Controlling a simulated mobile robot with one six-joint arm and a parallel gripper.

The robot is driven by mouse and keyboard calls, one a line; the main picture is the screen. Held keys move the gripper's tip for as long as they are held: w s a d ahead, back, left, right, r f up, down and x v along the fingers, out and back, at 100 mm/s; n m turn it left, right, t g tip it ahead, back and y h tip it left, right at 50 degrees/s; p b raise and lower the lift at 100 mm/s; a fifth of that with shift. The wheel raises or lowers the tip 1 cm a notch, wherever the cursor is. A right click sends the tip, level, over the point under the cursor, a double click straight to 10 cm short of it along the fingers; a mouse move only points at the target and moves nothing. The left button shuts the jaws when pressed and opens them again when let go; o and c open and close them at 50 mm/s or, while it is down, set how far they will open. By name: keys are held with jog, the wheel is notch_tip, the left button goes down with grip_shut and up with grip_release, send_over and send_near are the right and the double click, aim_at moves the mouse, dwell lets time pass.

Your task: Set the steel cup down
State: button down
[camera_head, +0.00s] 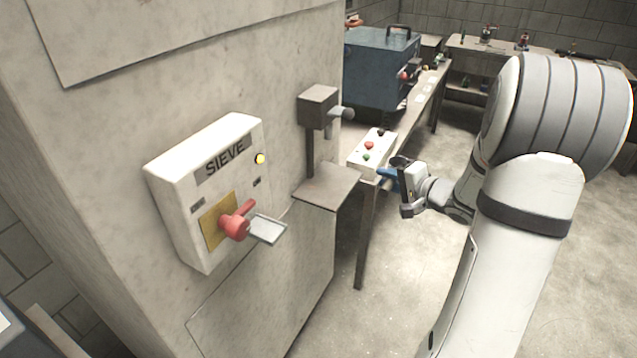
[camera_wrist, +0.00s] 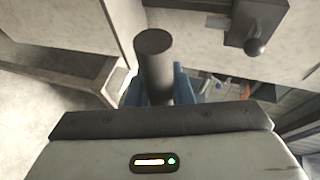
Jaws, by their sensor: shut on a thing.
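My gripper (camera_head: 389,178) is at the middle of the head view, beside the white button box and to the right of the machine's small metal shelf. Its blue fingers also show in the wrist view (camera_wrist: 158,92), closed around a dark grey cylinder, which I take to be the steel cup (camera_wrist: 154,62). The cup is held in front of the palm. Its inside cannot be made out.
A concrete machine carries a white SIEVE box (camera_head: 208,190) with a red lever (camera_head: 236,222). A dark shelf (camera_head: 328,187) juts out below a knobbed bracket (camera_head: 320,107). The button box (camera_head: 371,151) stands on a narrow bench (camera_head: 425,97) with a blue case (camera_head: 380,68).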

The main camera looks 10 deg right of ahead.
jog(key=w+a+f, duration=0.1)
jog(key=w+a, duration=0.3)
jog(key=a, duration=0.1)
jog(key=w+a, duration=0.4)
jog(key=a, duration=0.1)
jog(key=w+a+f, duration=0.1)
jog(key=w+a, duration=0.2)
jog(key=a, duration=0.2)
jog(key=shift+w+a+f, duration=0.25)
jog(key=shift+w+f, duration=0.05)
jog(key=shift+w, duration=0.1)
jog(key=shift+w+a+f+b, duration=0.15)
jog(key=shift+f+b, duration=0.2)
jog(key=shift+f, duration=1.9)
jog(key=c, duration=1.3)
grip_release()
